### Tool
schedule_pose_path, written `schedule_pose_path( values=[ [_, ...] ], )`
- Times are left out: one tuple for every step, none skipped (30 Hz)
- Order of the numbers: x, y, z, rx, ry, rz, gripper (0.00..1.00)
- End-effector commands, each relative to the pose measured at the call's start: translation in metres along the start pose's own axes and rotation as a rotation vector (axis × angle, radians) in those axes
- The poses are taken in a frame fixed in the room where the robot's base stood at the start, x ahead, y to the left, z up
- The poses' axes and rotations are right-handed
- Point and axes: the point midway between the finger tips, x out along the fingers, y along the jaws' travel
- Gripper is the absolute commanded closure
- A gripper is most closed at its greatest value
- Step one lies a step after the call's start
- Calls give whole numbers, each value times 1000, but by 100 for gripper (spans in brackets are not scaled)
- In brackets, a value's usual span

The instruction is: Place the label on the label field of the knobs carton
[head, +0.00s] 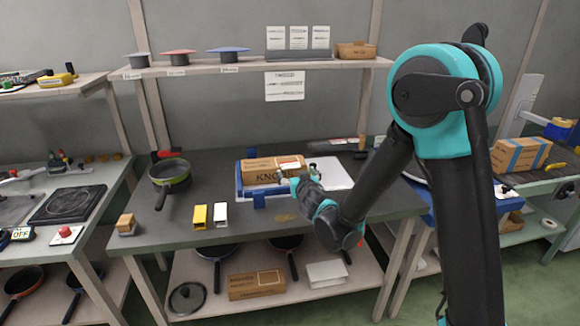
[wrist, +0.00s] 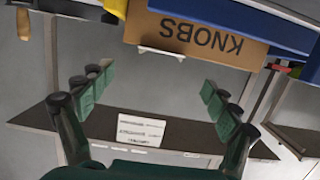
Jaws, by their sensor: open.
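The knobs carton (head: 262,166) is a brown box in a blue tray-like holder (head: 259,200) on the middle table. Its KNOBS print shows upside down in the wrist view (wrist: 180,30). A white piece, apparently the label (head: 290,165), lies at the right part of the carton's top. In the wrist view, a thin white strip (wrist: 161,52) shows edge-on along the carton's edge. I cannot tell whether it lies flat in the label field. My gripper (wrist: 157,82) is open, its fingers apart with nothing between them, close beside the carton's right part.
A white sheet (head: 328,174) lies right of the carton. A shelf (head: 270,67) runs behind, above the table.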

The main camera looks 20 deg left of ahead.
Motion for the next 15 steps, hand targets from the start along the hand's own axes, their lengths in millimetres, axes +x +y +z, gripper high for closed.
schedule_pose_path(
  values=[
    [9, 1, 0, 0, 0, 1, 11],
    [13, 0, 0, 0, 0, 0, 11],
    [18, 0, 0, 0, 0, 0, 11],
    [21, 0, 0, 0, 0, 0, 11],
    [24, 0, 0, 0, 0, 0, 11],
    [26, 0, 0, 0, 0, 0, 11],
    [27, 0, 0, 0, 0, 0, 11],
    [28, 0, 0, 0, 0, 0, 11],
    [30, 0, 0, 0, 0, 0, 11],
    [31, 0, 0, 0, 0, 0, 11],
    [32, 0, 1, 0, 0, 0, 11],
    [34, 0, 1, 0, 0, 0, 11],
    [37, 0, 2, 0, 0, 1, 11],
    [40, 0, 3, 0, 0, 1, 11],
    [44, 0, 4, 0, 0, 1, 11]
  ],
)
